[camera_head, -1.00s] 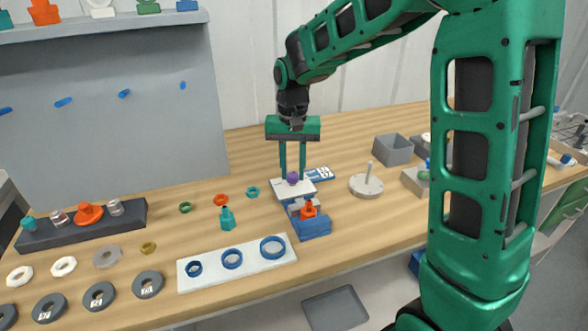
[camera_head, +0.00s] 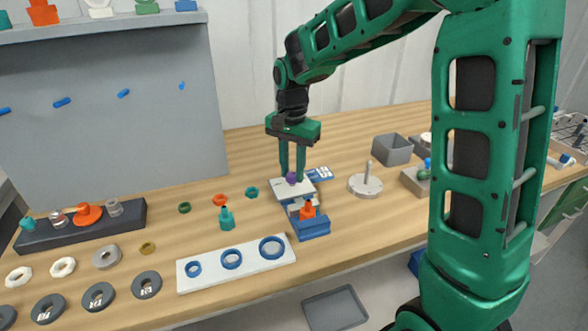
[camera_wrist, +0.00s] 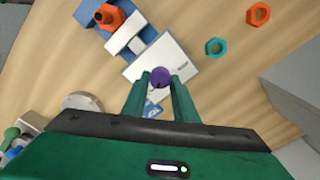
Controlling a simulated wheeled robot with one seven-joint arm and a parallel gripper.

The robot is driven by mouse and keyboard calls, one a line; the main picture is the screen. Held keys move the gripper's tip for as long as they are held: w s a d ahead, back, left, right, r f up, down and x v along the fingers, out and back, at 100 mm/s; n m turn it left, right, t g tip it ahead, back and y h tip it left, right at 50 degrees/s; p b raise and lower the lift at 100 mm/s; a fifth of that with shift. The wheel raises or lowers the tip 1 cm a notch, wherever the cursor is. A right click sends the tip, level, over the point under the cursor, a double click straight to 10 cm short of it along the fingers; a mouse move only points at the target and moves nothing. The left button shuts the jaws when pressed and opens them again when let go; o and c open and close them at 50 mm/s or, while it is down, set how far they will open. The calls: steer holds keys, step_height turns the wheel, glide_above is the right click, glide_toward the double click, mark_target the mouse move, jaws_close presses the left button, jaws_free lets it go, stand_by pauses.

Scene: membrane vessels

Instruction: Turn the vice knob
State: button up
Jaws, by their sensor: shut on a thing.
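The vice is a blue base (camera_head: 312,228) with a white plate (camera_head: 303,186) on it, on the wooden table. A purple knob (camera_head: 292,178) sits on the white plate. An orange part (camera_head: 308,210) is held in the vice's front. My gripper (camera_head: 292,176) points down over the plate with its two green fingers shut on the purple knob. In the wrist view the purple knob (camera_wrist: 160,76) shows between the fingertips (camera_wrist: 159,78), and the orange part (camera_wrist: 109,17) is at upper left.
A white board with blue rings (camera_head: 213,264) lies to the front left. A round grey base with a peg (camera_head: 365,185) and a grey box (camera_head: 393,150) stand to the right. A teal piece (camera_head: 227,218) and several small nuts lie left of the vice.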

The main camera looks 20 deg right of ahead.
mark_target(292, 173)
steer(key=shift+w+a+r, duration=0.1)
steer(key=shift+w+r, duration=0.05)
steer(key=shift+w, duration=0.05)
steer(key=o, duration=1.1)
steer(key=shift+c, duration=0.2)
steer(key=shift+s, duration=0.1)
step_height(292, 173, up, 10)
steer(key=shift+r, duration=0.25)
steer(key=s+d+f+n, duration=0.1)
steer(key=s+d+f, duration=0.1)
steer(key=s+d, duration=0.8)
steer(key=s+d+f+n, duration=0.1)
steer(key=s+d+f, duration=0.1)
steer(key=s+d, duration=0.75)
steer(key=s+a+f+n, duration=0.1)
steer(key=s+f, duration=0.3)
steer(key=s, duration=0.8)
steer(key=shift+s+f+n, duration=0.15)
steer(key=shift+f+n, duration=0.05)
steer(key=shift+n, duration=0.1)
